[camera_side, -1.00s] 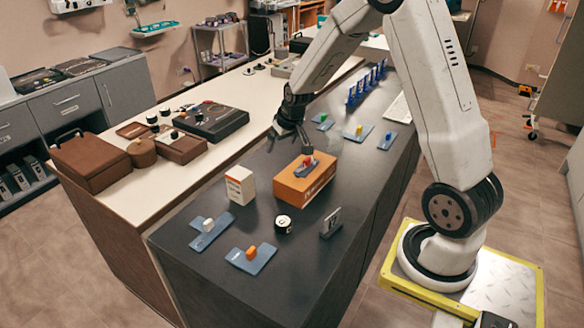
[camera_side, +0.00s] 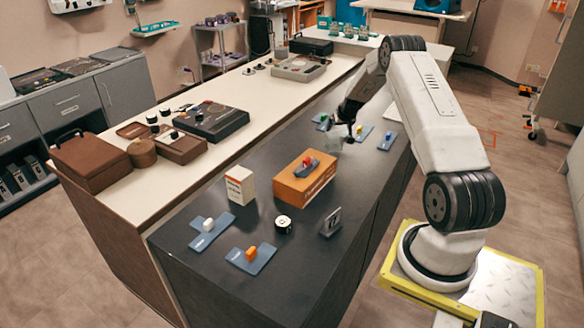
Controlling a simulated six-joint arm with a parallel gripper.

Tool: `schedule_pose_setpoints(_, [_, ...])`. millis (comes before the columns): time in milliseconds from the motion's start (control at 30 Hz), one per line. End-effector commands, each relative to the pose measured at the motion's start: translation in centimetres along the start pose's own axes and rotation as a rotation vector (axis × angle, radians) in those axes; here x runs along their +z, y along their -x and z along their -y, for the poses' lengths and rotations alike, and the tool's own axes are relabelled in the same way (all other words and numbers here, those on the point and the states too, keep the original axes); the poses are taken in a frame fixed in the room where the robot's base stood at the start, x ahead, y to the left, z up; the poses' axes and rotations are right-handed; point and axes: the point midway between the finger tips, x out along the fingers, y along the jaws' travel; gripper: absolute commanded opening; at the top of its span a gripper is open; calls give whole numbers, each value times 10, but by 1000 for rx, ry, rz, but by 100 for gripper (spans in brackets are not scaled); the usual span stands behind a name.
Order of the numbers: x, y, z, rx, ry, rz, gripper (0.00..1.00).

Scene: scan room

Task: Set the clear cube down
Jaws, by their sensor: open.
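The clear cube (camera_side: 334,143) is a faint, see-through block on the dark counter (camera_side: 300,233), behind the orange box and left of the plate with the yellow piece. My gripper (camera_side: 349,131) is open, just above and to the right of the clear cube. Whether its fingers touch the cube is too small to tell.
An orange box (camera_side: 300,187) bears a red piece on a plate. Blue plates (camera_side: 250,262) hold coloured pieces.

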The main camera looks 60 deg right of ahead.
Motion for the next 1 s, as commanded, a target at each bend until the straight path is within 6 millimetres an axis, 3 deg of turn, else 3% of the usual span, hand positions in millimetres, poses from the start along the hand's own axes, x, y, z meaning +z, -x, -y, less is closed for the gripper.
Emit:
schedule_pose_setpoints(600, [1,-25,1,-1,0,1,100])
schedule_pose_setpoints(1000, [0,-30,0,-1,0,0,100])
